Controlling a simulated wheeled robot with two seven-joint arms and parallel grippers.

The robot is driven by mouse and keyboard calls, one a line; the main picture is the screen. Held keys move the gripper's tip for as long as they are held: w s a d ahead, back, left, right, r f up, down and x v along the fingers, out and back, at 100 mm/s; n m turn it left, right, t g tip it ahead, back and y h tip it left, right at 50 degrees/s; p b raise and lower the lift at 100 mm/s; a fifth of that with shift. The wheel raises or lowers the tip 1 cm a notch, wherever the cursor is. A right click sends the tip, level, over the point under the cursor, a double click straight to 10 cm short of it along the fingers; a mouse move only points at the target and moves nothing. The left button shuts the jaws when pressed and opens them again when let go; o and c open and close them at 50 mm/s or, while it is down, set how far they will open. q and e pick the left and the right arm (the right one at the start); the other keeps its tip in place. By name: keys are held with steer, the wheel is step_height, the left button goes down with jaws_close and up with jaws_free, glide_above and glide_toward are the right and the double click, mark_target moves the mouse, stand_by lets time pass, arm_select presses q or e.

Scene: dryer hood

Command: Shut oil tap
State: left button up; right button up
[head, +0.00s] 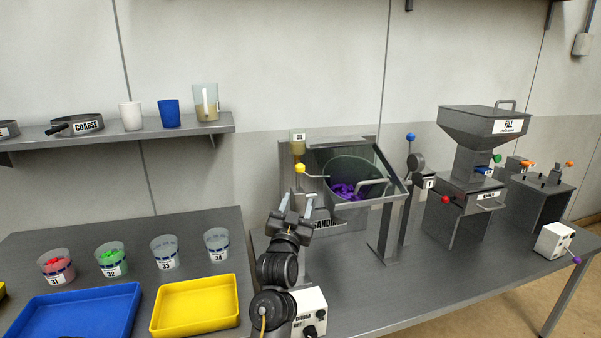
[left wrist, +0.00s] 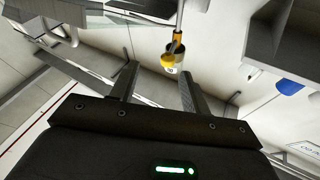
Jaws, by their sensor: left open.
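The oil tap shows as a yellow ball knob (head: 300,168) on a thin lever, below a small oil container (head: 297,144) at the left of the drum hood (head: 357,156). My left gripper (head: 294,198) is open and empty, just below the knob in the head view, fingers pointing up toward it. In the left wrist view the yellow knob (left wrist: 168,61) appears beyond the fingertips of my left gripper (left wrist: 160,75), between their lines and apart from them. The container's label is partly readable. My right gripper is out of view.
The hood holds purple pieces behind a clear front with a handle (head: 374,183). A drum switch box (head: 310,308) stands beside my left arm. Trays (head: 194,306) and several cups are at left. A fill hopper (head: 486,122) stands at right. The front table middle is clear.

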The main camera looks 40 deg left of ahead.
mark_target(299, 171)
arm_select(q)
steer(key=shift+n+y, duration=0.4)
steer(key=shift+y, duration=0.3)
steer(key=p+x, duration=0.1)
steer(key=x, duration=0.2)
steer(key=r+p+x, duration=0.1)
steer(key=x, duration=0.3)
steer(key=s+r+p+x, duration=0.1)
steer(key=x, duration=0.3)
steer(key=shift+a, duration=0.2)
steer(key=shift+w+a+r, duration=0.15)
steer(key=shift+w+a, duration=0.15)
steer(key=shift+w, duration=0.1)
jaws_close()
